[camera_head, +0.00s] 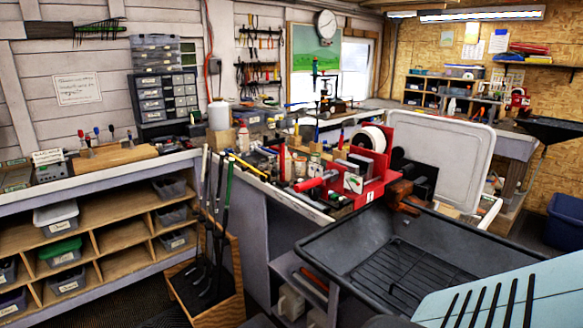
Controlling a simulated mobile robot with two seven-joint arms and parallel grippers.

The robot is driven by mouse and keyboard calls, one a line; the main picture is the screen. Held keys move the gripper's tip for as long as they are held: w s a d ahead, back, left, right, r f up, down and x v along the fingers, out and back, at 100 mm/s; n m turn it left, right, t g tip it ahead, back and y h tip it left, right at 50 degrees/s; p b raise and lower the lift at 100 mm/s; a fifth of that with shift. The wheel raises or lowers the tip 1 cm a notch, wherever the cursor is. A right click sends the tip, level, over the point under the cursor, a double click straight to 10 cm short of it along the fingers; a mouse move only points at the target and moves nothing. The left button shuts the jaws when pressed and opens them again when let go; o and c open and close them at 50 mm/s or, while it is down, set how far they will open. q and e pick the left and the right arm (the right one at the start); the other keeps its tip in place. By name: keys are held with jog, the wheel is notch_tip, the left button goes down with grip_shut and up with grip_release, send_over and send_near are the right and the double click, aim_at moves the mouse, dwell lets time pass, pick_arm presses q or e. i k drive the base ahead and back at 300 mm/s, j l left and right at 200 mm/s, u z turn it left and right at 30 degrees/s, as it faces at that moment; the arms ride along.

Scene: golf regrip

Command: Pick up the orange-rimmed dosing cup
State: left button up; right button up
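I cannot make out an orange-rimmed dosing cup in the head view. The crowded workbench (313,212) in the middle holds many small items, too small to tell apart. Neither of my grippers shows in this view.
A dark grey tray (345,258) with a ribbed floor stands at the front right, beside a light blue slotted panel (520,285). A red holder (378,160) with a white roll is behind it. A wooden box (222,310) with golf clubs stands on the floor. Shelves with bins (65,252) line the left.

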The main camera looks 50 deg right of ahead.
aim_at(300, 162)
jog(key=i+z, duration=0.35)
jog(key=i+j+z, duration=0.1)
jog(key=i+z, duration=0.15)
jog(key=z, duration=0.15)
jog(key=i+j+z, duration=0.15)
jog(key=z, duration=0.2)
jog(key=i+j+z, duration=0.1)
jog(key=z, duration=0.3)
jog(key=i+j+z, duration=0.2)
jog(key=z, duration=0.2)
jog(key=i+j+z, duration=0.25)
jog(key=z, duration=0.2)
jog(key=i+j+z, duration=0.2)
jog(key=z, duration=0.3)
jog(key=i+j+z, duration=0.15)
jog(key=j+z, duration=0.35)
jog(key=i+j+z, duration=0.2)
jog(key=j+z, duration=0.25)
jog(key=k+j, duration=0.15)
jog(key=k, duration=0.4)
jog(key=i, duration=0.5)
